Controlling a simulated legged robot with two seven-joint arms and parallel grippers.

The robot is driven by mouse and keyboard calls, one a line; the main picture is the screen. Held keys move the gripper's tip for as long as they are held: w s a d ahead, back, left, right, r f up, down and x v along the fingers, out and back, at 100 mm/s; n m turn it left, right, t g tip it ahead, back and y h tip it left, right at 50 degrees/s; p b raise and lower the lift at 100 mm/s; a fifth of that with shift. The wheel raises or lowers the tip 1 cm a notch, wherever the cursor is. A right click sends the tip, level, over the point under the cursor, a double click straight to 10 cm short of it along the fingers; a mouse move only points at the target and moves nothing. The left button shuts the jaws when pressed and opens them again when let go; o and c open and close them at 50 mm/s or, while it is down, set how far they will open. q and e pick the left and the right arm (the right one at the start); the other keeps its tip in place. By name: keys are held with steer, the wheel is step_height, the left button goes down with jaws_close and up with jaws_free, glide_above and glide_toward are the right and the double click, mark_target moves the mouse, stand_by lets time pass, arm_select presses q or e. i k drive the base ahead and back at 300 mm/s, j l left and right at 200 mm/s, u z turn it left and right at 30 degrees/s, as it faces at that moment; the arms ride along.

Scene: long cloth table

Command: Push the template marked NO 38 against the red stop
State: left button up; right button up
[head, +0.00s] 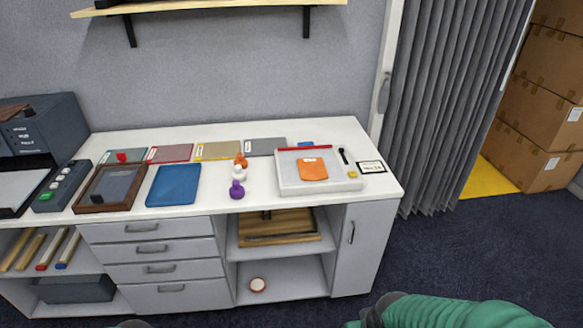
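A flat orange template (312,169) lies on a pale raised board (290,186) on the right part of the white counter. It has a small light label near its far edge, too small to read, so I cannot confirm NO 38. A red strip (307,149), which looks like the red stop, runs along the board's far edge. A gap of pale board shows between the template and the strip. No fingers of my left or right gripper show; only a green and dark part of my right arm is at the bottom right.
A black-framed card (372,167), a dark tool (343,156) and a yellow piece (352,174) are on the right. Orange, white and purple knobbed pieces (237,189) stand left of the board. Several coloured plates (218,151) lie behind; a blue folder (174,185) lies left.

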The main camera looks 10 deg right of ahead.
mark_target(312, 169)
steer(key=i+u, duration=0.25)
steer(key=i, duration=0.2)
steer(key=i+l+u, duration=0.2)
steer(key=i, duration=0.3)
